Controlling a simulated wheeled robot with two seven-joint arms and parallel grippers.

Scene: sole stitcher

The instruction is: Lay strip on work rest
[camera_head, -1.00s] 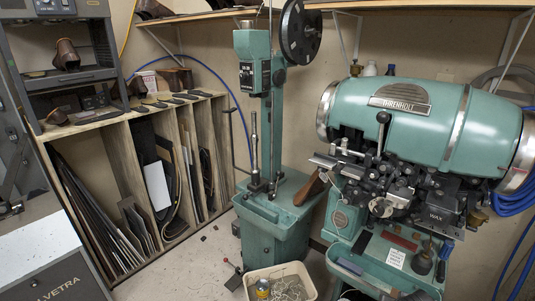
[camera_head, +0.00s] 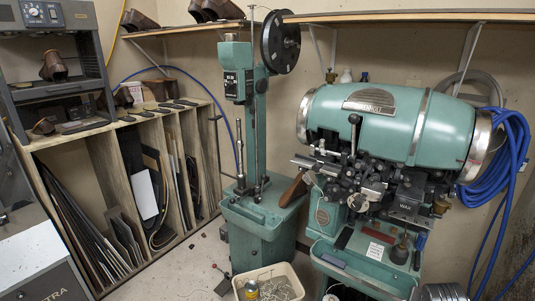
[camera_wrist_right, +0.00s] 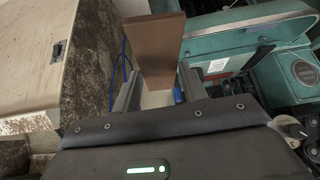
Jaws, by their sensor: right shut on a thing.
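In the right wrist view, my right gripper (camera_wrist_right: 158,92) is shut on a flat brown strip (camera_wrist_right: 155,45), which stands up between its two dark fingers. I cannot tell which part there is the work rest. The held strip appears apart from the teal tray (camera_wrist_right: 285,50) in the right wrist view. Neither gripper shows in the head view.
A teal post machine (camera_head: 262,215) stands left of the stitcher, with a brown paddle-shaped piece (camera_head: 293,191) between them. The stitcher's lower tray (camera_head: 350,252) holds small tools and a white label. A bin (camera_head: 290,270) sits on the floor. A wooden rack (camera_head: 95,155) is at left.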

